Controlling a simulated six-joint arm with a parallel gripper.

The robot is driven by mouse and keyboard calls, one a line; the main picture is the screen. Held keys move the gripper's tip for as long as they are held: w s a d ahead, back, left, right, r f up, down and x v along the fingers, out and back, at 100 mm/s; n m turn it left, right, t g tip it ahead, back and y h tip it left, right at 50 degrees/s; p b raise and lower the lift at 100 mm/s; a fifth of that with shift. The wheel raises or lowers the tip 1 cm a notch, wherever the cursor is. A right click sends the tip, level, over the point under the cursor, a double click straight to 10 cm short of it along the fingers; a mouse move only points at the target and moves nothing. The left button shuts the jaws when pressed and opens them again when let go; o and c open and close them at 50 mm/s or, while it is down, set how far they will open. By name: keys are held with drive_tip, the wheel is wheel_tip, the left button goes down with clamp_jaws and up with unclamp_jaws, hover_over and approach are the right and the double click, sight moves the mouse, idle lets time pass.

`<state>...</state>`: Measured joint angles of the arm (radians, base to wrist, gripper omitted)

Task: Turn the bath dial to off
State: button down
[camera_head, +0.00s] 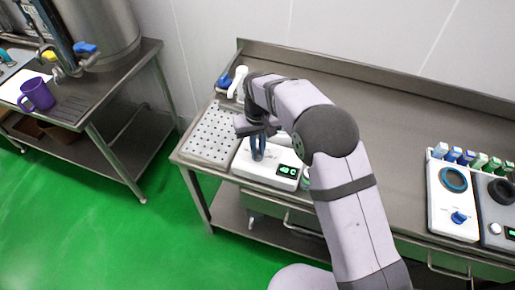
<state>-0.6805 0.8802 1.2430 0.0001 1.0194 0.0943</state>
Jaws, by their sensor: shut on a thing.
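A white box-shaped unit (264,174) with a lit green display (287,171) stands near the front left of the steel bench. I take it for the bath; the display digits are small and look like 40. My gripper (257,155) points down on the left part of its top, with its fingers shut on the dial there. The fingers hide the dial, so its setting cannot be read.
A perforated steel tray (212,136) lies just left of the unit. White and blue items (238,82) stand behind it. Two devices with knobs (453,200) and several small bottles (465,157) stand at the right. A purple mug (37,94) is on another table.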

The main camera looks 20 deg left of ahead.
sight(258, 152)
drive_tip(key=n, duration=0.6)
drive_tip(key=shift+r+n, duration=0.1)
drive_tip(key=shift+n, duration=0.2)
idle(0.4)
drive_tip(key=c, duration=1.8)
unclamp_jaws()
drive_tip(key=shift+r, duration=0.1)
drive_tip(key=shift+r+b, duration=1.3)
drive_tip(key=shift+r, duration=2.25)
